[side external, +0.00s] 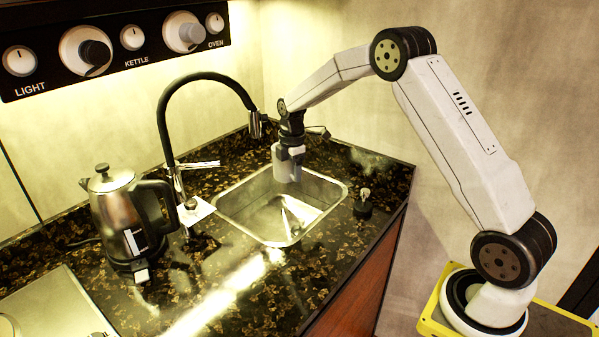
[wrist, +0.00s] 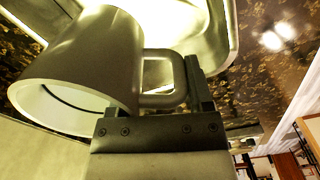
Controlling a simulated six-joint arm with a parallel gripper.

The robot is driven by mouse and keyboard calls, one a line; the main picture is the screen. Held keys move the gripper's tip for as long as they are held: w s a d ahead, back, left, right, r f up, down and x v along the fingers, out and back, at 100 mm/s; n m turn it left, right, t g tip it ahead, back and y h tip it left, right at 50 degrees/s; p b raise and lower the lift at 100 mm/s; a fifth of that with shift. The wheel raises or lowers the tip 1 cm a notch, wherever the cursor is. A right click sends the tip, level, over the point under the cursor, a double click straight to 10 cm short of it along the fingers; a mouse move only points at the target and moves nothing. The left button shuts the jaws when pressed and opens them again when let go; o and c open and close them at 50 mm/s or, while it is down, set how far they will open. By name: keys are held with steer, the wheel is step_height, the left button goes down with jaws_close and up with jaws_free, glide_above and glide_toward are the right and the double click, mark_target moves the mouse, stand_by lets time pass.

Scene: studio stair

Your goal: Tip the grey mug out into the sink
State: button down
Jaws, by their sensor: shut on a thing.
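The grey mug (side external: 284,168) hangs above the far part of the sink (side external: 262,218) in the side view, apart from the basin floor. It looks roughly upright there, but its exact tilt is hard to tell. My gripper (side external: 294,151) is shut on the mug's handle. In the wrist view the mug (wrist: 95,65) fills the upper left, with its pale rim facing the lower left and its handle at my gripper (wrist: 188,88). The mug's contents are hidden. The sink (wrist: 231,35) shows behind the mug.
A black tap (side external: 163,125) arches left of the sink, its spout end close to my gripper. A steel kettle (side external: 122,215) stands farther left on the dark speckled counter (side external: 255,300). A small dark fitting (side external: 363,204) stands right of the sink. The front counter is clear.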

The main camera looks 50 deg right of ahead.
steer(key=d+f+n, duration=0.4)
steer(key=d+n, duration=0.1)
steer(key=d, duration=0.8)
steer(key=shift+s+d, duration=0.2)
steer(key=shift+d, duration=0.15)
steer(key=shift+a+f, duration=0.1)
steer(key=shift+f, duration=0.05)
steer(key=a+f+h, duration=0.4)
steer(key=f+h, duration=0.2)
steer(key=h, duration=0.1)
steer(key=shift+w+a+h, duration=0.15)
steer(key=shift+a+h, duration=0.15)
steer(key=shift+a, duration=0.05)
steer(key=shift+a+r+g+h+p, duration=0.15)
steer(key=shift+r+h+p, duration=0.2)
steer(key=shift+h, duration=0.5)
steer(key=shift+a+r+g+h+p, duration=0.15)
steer(key=shift+r+h, duration=0.25)
steer(key=shift+h, duration=0.45)
stand_by(0.5)
steer(key=shift+a+r+m+h+p, duration=0.15)
steer(key=shift+r+h+p, duration=0.3)
steer(key=shift+h, duration=0.4)
steer(key=shift+a+r+m+h+p, duration=0.15)
steer(key=shift+r+h+p, duration=0.25)
steer(key=shift+h, duration=0.45)
stand_by(1.2)
